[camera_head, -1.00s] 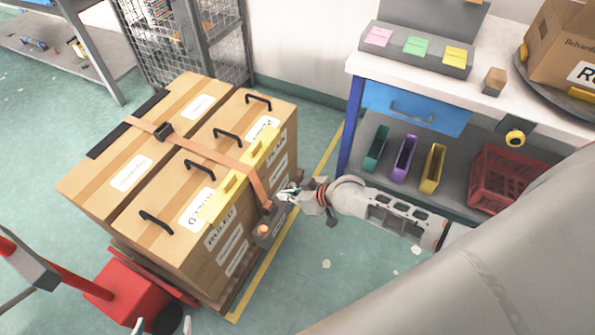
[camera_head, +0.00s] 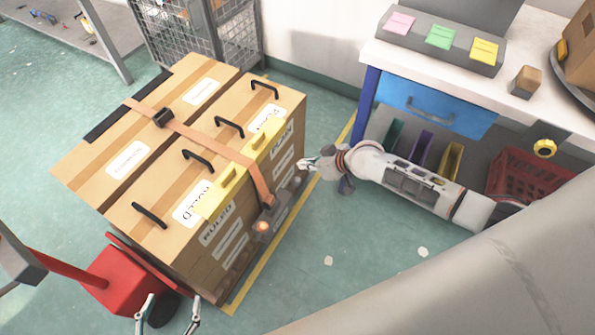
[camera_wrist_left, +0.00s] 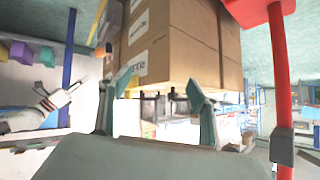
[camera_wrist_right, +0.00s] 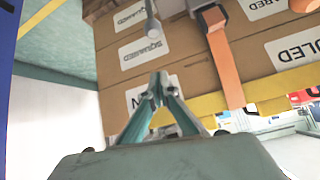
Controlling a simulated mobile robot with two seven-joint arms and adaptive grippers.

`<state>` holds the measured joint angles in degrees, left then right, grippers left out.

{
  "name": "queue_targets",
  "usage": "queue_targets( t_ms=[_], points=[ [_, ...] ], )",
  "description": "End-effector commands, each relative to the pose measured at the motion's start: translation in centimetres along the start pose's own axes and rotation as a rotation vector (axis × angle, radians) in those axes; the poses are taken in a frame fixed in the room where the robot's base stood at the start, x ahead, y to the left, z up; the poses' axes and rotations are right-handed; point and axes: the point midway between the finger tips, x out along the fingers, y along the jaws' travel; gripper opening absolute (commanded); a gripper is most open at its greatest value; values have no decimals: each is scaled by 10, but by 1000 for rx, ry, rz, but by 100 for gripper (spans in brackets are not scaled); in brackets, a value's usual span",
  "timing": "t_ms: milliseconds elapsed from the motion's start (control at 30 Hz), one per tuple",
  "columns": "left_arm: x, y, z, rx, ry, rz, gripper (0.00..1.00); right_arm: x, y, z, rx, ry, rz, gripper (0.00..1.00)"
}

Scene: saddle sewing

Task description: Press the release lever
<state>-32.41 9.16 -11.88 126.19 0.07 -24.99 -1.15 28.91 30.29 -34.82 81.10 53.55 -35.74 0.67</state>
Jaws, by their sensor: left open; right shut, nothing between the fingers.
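A strapped stack of cardboard boxes (camera_head: 150,215) stands on a pallet. The orange strap (camera_head: 215,142) runs over it to a dark buckle (camera_head: 268,203) on its right side. An orange knob (camera_head: 262,226) sits beside the buckle. A grey rod with a rounded end (camera_wrist_right: 152,27) shows near the strap in the right wrist view; I cannot tell surely whether it is the release lever. My right gripper (camera_head: 304,163) is shut and empty, just right of the stack. My left gripper (camera_head: 170,314) is open and empty at the bottom, in front of the stack.
A red pallet truck (camera_head: 122,282) stands at the lower left. A white workbench (camera_head: 400,55) with a blue drawer (camera_head: 432,106) and a red crate (camera_head: 520,175) is at the right. Green floor (camera_head: 370,265) is free between stack and bench.

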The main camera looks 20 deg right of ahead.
Motion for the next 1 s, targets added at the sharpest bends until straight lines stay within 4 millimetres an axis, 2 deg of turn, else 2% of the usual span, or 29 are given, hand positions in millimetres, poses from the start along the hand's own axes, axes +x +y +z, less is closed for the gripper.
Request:
queue_targets(
  t_ms=[167, 267, 400, 633, 700, 767, 1000],
  points=[
    [2, 6, 16, -5, -24, 10, 62, 22, -1, 6, 5, -5, -3, 0],
    [2, 10, 22, -9, -32, 18, 62, 41, -2, 9, 7, -8, -4, 0],
    [4, 12, 18, -13, -21, 25, 62, 68, -2, 11, 7, -10, -4, 0],
    [9, 20, 1, -40, 22, 41, 62, 103, -2, 10, 6, -9, -3, 0],
    [8, 23, -16, -51, 55, 46, 62, 98, 0, 15, 2, -8, 0, 0],
    [9, 22, -21, -54, 66, 44, 62, 94, 0, 20, 1, -4, 0, 0],
    [9, 22, -18, -57, 61, 43, 62, 86, 0, 36, 0, -1, 0, 0]
  ],
)
